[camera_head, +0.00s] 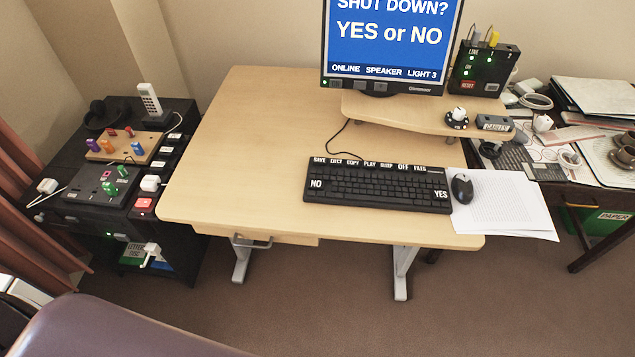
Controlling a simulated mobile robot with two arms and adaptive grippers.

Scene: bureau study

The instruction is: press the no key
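The NO key (316,184) is at the left end of the black keyboard (380,187), which lies near the front right of the light wooden desk (240,150). The YES key (440,194) is at the keyboard's right end. The monitor (390,45) behind shows "SHUT DOWN? YES or NO" on blue, with "ONLINE SPEAKER LIGHT 3" below. Neither of my grippers is in view, and nothing covers the NO key.
A mouse (462,188) and papers (505,205) lie right of the keyboard. The desk is clear left of it. A black side unit (180,215) with switches stands left, and a cluttered dark table (560,170) right. A brown chair back (110,330) is in front.

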